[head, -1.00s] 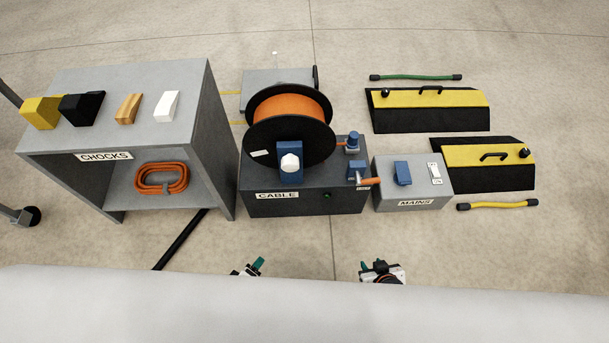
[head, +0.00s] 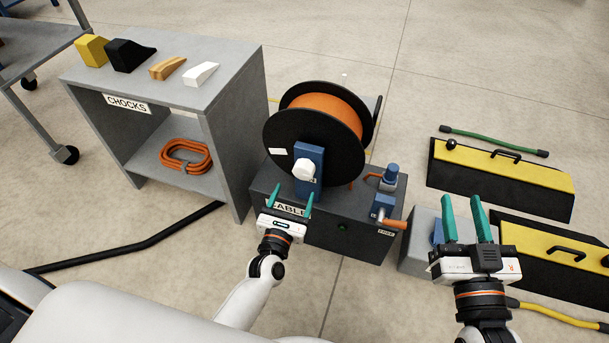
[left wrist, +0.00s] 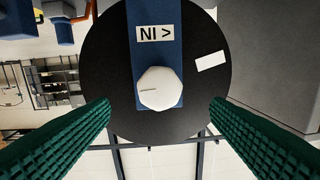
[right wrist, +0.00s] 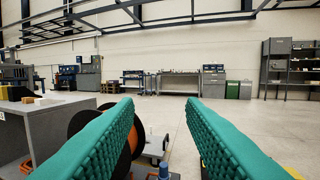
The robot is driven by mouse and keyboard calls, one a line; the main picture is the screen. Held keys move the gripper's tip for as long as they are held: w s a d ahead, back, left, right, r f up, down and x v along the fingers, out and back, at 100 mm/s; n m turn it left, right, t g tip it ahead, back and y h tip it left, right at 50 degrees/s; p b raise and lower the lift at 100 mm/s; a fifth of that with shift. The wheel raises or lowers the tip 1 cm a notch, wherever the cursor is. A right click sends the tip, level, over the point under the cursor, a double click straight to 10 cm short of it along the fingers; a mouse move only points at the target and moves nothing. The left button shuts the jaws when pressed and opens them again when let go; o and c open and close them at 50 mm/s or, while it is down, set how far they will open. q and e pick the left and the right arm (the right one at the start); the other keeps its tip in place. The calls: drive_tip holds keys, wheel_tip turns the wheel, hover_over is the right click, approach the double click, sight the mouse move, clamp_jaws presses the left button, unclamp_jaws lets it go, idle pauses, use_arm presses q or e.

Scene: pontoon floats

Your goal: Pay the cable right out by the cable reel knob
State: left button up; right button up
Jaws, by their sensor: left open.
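The cable reel (head: 320,140) has black flanges and orange cable wound on it. It stands on a dark box labelled CABLE (head: 350,236). A white faceted knob (head: 303,170) sits on the blue bracket (head: 309,188) at the reel's front. In the left wrist view the knob (left wrist: 160,89) lies ahead, between the spread green fingers, not touched by them. My left gripper (head: 287,203) is open and empty, just in front of the bracket. My right gripper (head: 465,217) has its fingers apart and empty, over the grey mains box; in its own view the reel (right wrist: 138,150) is partly hidden behind a finger.
A grey shelf labelled CHOCKS (head: 230,95) with several wedges stands left of the reel. An orange-handled crank (head: 392,222) sticks out at the box's right front. Yellow-black ramps (head: 500,172) lie on the right. A black cable (head: 130,245) crosses the floor at left.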

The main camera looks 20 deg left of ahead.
sight(302, 175)
use_arm(q)
drive_tip(key=w+b, duration=0.1)
drive_tip(key=w, duration=0.6)
drive_tip(key=shift+w+f, duration=0.1)
drive_tip(key=shift+w, duration=0.25)
drive_tip(key=shift+w+b, duration=0.3)
drive_tip(key=shift+w, duration=0.2)
use_arm(e)
wheel_tip(302, 175, up, 6)
drive_tip(key=s+t+y, duration=0.1)
drive_tip(key=s+t, duration=0.1)
drive_tip(key=t, duration=0.3)
drive_tip(key=shift+a+r+y, duration=0.15)
drive_tip(key=shift+y, duration=0.25)
drive_tip(key=shift+s, duration=0.1)
use_arm(q)
drive_tip(key=c, duration=1)
drive_tip(key=shift+m, duration=0.4)
